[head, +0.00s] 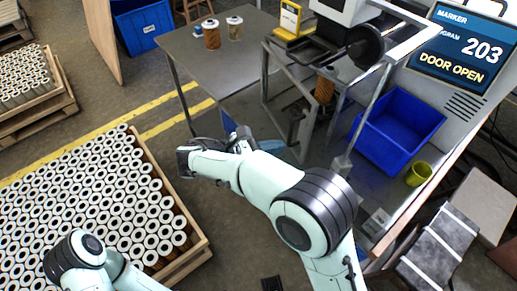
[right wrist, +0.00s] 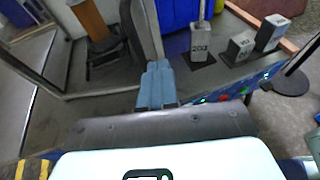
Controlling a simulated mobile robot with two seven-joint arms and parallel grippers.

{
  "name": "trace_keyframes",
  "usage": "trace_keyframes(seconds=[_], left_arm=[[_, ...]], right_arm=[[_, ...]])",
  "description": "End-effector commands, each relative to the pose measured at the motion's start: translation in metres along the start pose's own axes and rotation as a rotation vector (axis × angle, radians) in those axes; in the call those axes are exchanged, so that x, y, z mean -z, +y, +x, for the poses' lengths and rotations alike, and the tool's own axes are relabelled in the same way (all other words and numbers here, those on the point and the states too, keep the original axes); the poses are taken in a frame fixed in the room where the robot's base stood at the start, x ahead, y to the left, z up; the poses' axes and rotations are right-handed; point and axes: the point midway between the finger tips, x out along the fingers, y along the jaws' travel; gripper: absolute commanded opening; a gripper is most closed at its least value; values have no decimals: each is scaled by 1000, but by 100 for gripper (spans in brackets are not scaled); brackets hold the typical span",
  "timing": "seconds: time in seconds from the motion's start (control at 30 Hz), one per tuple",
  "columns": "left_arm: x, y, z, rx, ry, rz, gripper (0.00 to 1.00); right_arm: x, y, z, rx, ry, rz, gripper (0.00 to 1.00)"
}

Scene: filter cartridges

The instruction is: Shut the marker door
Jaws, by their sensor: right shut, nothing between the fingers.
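The marker is the machine at the right, and its screen (head: 462,47) reads "DOOR OPEN". Its door (head: 265,75) looks like a dark-framed panel standing out from the opening, with a grey handle (head: 295,124) on it. My right gripper (head: 229,122) is left of the door in the head view, partly hidden by my own wrist. In the right wrist view its blue-grey fingers (right wrist: 157,84) are together and empty. A grey upright bar (right wrist: 149,30) shows just beyond the fingertips; I cannot tell whether they touch it. A brown cartridge (head: 324,89) stands inside the marker. My left gripper is out of view.
A grey table (head: 205,75) behind holds two cartridges and a yellow device (head: 289,20). A wooden-sided crate (head: 185,262) of cartridges fills the left. Floor shows between crate and marker.

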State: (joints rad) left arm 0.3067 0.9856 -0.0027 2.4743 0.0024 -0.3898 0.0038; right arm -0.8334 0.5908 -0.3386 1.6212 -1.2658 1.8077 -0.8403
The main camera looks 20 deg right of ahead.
Motion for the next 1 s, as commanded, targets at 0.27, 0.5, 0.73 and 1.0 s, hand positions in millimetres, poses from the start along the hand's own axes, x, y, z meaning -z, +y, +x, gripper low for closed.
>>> trace_keyframes(seconds=[0.27, 0.5, 0.73, 1.0], left_arm=[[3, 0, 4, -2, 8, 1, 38], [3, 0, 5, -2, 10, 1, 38], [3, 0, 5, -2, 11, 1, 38], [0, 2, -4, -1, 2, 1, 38]], right_arm=[[-6, -1, 49, 2, 1, 0, 0], [-11, 0, 63, 0, 1, -1, 0], [-12, 0, 63, -1, 1, -1, 0], [-20, -2, 80, -47, -1, -16, 0]])
